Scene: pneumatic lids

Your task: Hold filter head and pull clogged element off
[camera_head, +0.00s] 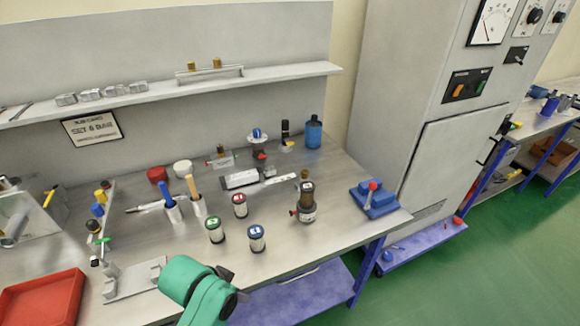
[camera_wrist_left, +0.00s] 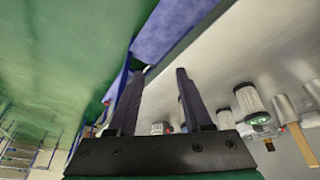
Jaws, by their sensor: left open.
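A filter unit (camera_head: 306,202) with a dark upper part, a light band and a red knob on its left side stands upright on the bench, right of centre. I cannot tell its head from its element. Three white ribbed elements stand left of it: one with a green cap (camera_head: 215,230), one with a blue cap (camera_head: 257,238), one with a red cap (camera_head: 240,206). My left gripper (camera_wrist_left: 157,74) is open, its two dark fingers apart with nothing held between them. In the wrist view the green-capped element (camera_wrist_left: 251,103) is right of the fingers. My right gripper is out of sight.
A blue block with a red-knobbed lever (camera_head: 373,200) stands at the bench's right end. A red tray (camera_head: 42,300) lies at front left. Tool cups (camera_head: 173,210), a blue bottle (camera_head: 313,132) and small fittings stand around. The front right bench surface is bare.

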